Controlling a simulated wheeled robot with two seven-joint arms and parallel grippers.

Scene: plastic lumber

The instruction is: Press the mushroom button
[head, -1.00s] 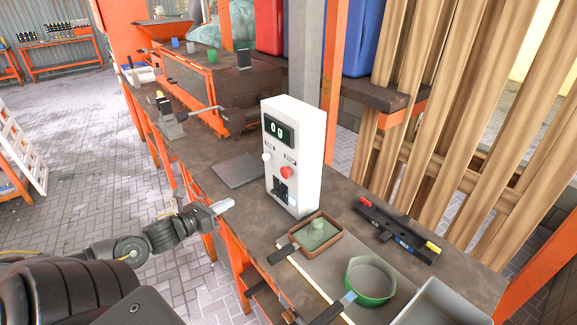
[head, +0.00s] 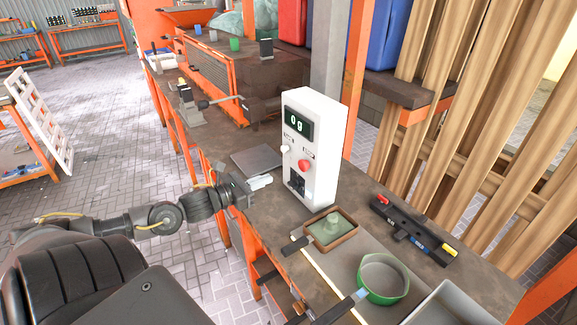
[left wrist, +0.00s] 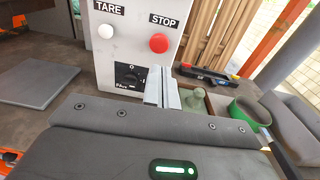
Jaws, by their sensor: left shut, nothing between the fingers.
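The red mushroom button (head: 304,165) sits on the front of a white control box (head: 318,137) with a small display reading about 0 g. In the left wrist view the red button (left wrist: 159,43) is under a STOP label, right of a white TARE button (left wrist: 105,31). My left gripper (head: 266,181) is shut and empty, in front of the box, left of and a little below the red button, apart from it. In the left wrist view its fingertips (left wrist: 161,84) lie below the red button. My right gripper is not in view.
A flat grey plate (head: 258,158) lies left of the box. A brown tray with a green piece (head: 332,228), a green pan (head: 382,278) and a black level-like tool (head: 412,230) lie on the bench near the box. Wooden planks (head: 480,130) stand behind at right.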

